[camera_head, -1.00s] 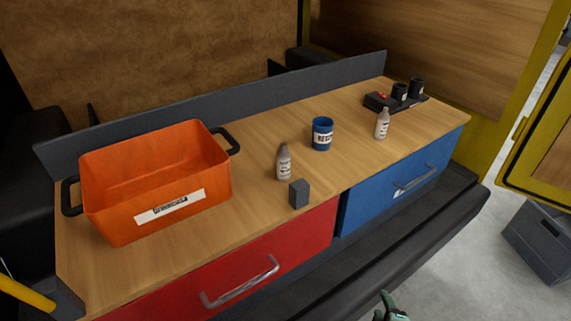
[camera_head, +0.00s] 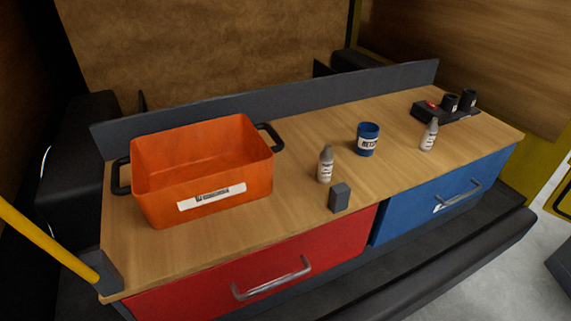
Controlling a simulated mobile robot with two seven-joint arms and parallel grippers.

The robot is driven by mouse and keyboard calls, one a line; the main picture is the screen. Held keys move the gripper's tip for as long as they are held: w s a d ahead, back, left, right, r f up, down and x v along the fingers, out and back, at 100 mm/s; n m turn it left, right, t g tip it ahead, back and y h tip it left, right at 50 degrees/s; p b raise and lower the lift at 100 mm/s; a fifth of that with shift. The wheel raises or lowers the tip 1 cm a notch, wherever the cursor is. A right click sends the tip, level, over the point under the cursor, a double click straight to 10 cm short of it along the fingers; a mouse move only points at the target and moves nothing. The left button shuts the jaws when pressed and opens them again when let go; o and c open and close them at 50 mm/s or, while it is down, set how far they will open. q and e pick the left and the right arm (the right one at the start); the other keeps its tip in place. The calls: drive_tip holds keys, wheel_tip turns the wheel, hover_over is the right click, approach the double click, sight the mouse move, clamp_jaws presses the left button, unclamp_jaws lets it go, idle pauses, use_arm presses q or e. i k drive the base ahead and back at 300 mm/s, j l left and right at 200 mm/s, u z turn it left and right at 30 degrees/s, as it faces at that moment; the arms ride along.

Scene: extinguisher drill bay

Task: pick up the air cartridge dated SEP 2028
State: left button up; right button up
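Two small grey-white bottle-shaped cartridges stand upright on the wooden counter. One cartridge (camera_head: 326,165) is near the middle, behind a small dark grey block (camera_head: 340,197). The other cartridge (camera_head: 429,135) is farther right, in front of a black holder. Both have labels, but the print is too small to read, so I cannot tell which is dated SEP 2028. Neither of my grippers is in view.
An orange bin (camera_head: 245,193) with black handles stands on the left of the counter (camera_head: 280,220). A blue cup (camera_head: 367,140) stands between the cartridges. The black holder (camera_head: 428,109) is at the back right. Red (camera_head: 330,255) and blue (camera_head: 410,213) drawers are shut below.

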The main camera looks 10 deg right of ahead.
sight(325, 168)
drive_tip(key=l+u, duration=0.2)
drive_tip(key=u, duration=0.15)
drive_tip(key=l+u, duration=0.2)
drive_tip(key=u, duration=0.2)
drive_tip(key=k+l+u, duration=0.1)
drive_tip(key=u, duration=0.25)
drive_tip(key=k+l+u, duration=0.25)
drive_tip(key=l, duration=0.15)
drive_tip(key=k+l+u, duration=0.2)
drive_tip(key=l, duration=0.75)
drive_tip(key=i, duration=0.15)
drive_tip(key=j+u, duration=0.05)
